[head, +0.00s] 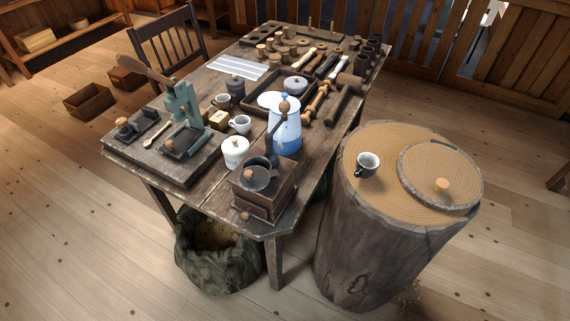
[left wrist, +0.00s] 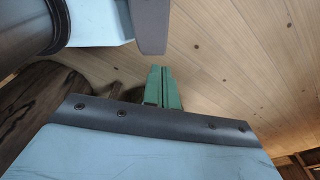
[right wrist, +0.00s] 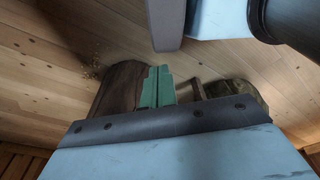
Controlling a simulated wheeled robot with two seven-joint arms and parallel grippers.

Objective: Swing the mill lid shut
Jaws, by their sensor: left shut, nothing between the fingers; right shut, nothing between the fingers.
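The mill (head: 262,196) is a brown wooden box at the near corner of the table, with a dark metal top and a crank rising to a wooden knob. A dark round lid (head: 257,181) with a small pale knob shows at its top front. Its hinge and exact angle are too small to tell. My left gripper (left wrist: 162,88) and my right gripper (right wrist: 158,86) show as green fingers in their wrist views, closed together and empty. Neither gripper is in the head view, and neither wrist view shows the mill.
A white lidded jar (head: 235,153) and a blue-and-white pot (head: 285,130) stand close behind the mill. A green press (head: 185,112) stands on a board at left. A sack (head: 215,255) sits below; the near floor is clear.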

